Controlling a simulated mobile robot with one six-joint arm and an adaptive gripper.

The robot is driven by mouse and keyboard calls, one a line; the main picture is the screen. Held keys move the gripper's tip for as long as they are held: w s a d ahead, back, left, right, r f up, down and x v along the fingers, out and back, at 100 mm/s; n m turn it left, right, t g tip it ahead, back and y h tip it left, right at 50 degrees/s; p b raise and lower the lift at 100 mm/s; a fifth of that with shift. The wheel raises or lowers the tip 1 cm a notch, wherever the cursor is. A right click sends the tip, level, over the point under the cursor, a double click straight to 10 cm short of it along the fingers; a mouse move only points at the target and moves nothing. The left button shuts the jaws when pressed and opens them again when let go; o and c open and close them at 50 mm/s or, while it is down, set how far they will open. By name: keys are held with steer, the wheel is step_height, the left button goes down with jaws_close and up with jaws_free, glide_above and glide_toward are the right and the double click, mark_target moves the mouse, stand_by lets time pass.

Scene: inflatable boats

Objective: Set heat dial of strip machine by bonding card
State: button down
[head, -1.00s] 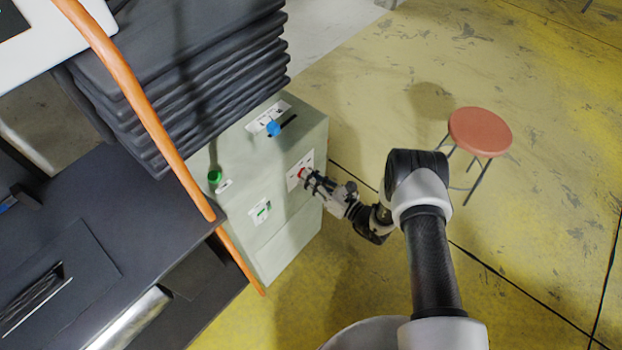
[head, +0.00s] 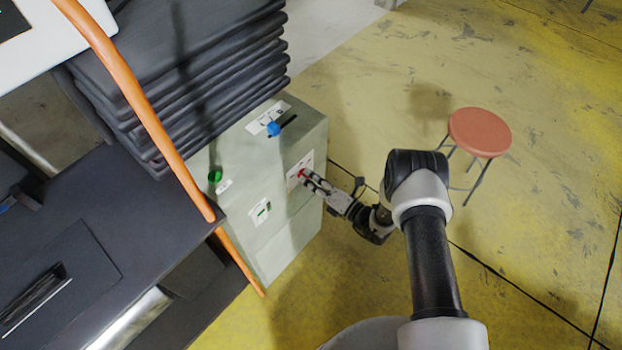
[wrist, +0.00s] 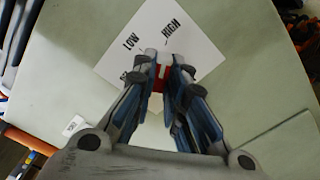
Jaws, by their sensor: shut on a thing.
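The strip machine (head: 290,235) is a pale green cabinet left of my arm. Its red dial (head: 301,174) sits on a white label plate on the side facing my gripper (head: 307,177). In the wrist view, the fingers of my gripper (wrist: 168,80) are shut on the red dial (wrist: 163,72), one on each side. The label plate (wrist: 190,38) reads LOW and HIGH; a third word at left is partly hidden. A white mark shows on the dial, but the fingers partly cover it and its exact setting is unclear. I cannot identify a bonding card for certain.
An orange hose (head: 140,95) crosses at left. A red stool (head: 480,132) stands right.

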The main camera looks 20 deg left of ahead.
stand_by(0.4)
steer(key=c, duration=1.6)
jaws_free()
steer(key=v, duration=1.2)
